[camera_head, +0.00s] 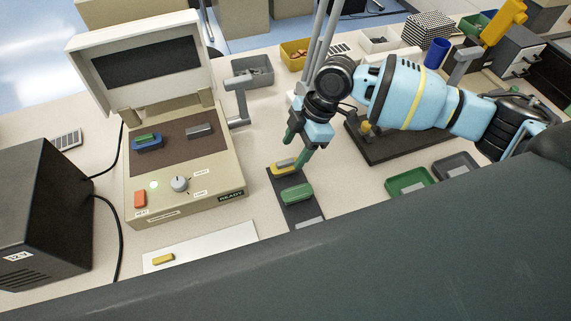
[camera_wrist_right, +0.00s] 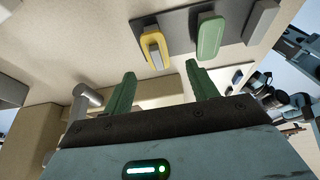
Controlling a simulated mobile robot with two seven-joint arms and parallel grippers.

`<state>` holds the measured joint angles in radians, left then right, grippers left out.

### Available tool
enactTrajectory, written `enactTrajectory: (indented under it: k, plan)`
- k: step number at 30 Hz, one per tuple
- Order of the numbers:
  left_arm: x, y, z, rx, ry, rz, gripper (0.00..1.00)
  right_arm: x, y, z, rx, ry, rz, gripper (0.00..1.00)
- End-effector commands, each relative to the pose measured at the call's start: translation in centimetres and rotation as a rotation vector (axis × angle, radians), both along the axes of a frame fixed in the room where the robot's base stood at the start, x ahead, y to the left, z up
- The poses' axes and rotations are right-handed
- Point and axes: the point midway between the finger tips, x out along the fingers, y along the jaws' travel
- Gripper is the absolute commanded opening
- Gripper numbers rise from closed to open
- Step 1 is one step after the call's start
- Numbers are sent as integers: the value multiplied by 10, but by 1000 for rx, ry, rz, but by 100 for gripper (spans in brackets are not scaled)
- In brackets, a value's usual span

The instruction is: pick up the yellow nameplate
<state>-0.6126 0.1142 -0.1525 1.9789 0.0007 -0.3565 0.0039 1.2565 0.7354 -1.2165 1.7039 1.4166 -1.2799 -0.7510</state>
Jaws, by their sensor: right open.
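A yellow nameplate (camera_head: 281,166) lies on a dark strip (camera_head: 302,210) on the table, in front of the press's right side. In the right wrist view the yellow nameplate (camera_wrist_right: 147,38) has a small grey bar on it. My right gripper (camera_head: 299,146) is open and empty, with its green fingers pointing down above the yellow nameplate, apart from it. In the right wrist view the open fingers (camera_wrist_right: 160,74) point toward the yellow nameplate. A green piece (camera_head: 297,193) lies beside it on the strip. My left gripper is not in view.
A beige press (camera_head: 183,214) with its lid raised holds a blue piece (camera_head: 147,145) and a grey piece (camera_head: 199,131). Another small yellow piece (camera_head: 163,259) lies on a white sheet (camera_head: 215,247). Green (camera_head: 397,190) and grey trays stand right. A black box (camera_head: 45,205) stands left.

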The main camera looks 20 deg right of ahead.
Motion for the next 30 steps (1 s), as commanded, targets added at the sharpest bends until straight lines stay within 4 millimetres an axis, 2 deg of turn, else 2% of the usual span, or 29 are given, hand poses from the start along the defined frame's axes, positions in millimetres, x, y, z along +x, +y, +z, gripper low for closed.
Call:
enactTrajectory:
  k: [6,9,18,30]
  plan:
    - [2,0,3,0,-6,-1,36,3,8,-31,0,3,0,58]
    - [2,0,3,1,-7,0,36,3,12,-39,0,2,0,58]
    - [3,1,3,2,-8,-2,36,3,13,-43,0,1,-1,58]
    - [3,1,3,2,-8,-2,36,3,13,-43,0,1,-1,10]
